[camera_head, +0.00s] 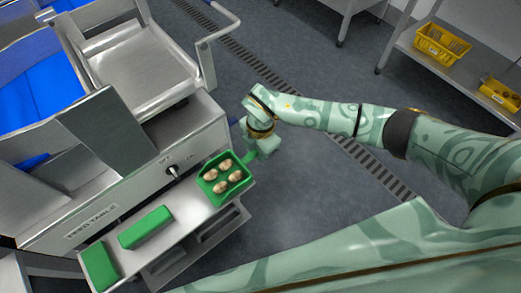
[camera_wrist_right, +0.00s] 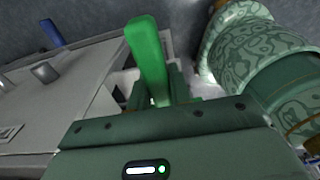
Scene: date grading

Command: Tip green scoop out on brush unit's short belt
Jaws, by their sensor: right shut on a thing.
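The green scoop (camera_head: 209,186) holds several brown dates (camera_head: 226,176) and is level at the right end of a steel shelf; I cannot tell whether it touches the shelf. My right gripper (camera_head: 259,152) is shut on the scoop's handle, off the shelf's right edge. The green handle (camera_wrist_right: 147,55) stands up between its fingers in the right wrist view, where the dates do not show. Blue belt surfaces (camera_head: 45,105) show at upper left; I cannot tell which is the brush unit's short belt. My left gripper is out of view.
The steel shelf (camera_head: 183,214) also carries a green block (camera_head: 145,227) and another green piece (camera_head: 100,266). Behind it stands the panel marked FEED TABLE (camera_head: 90,221), with a knob (camera_head: 172,171). A bent rail (camera_head: 206,60) sticks out above. Yellow crates (camera_head: 441,44) sit far right.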

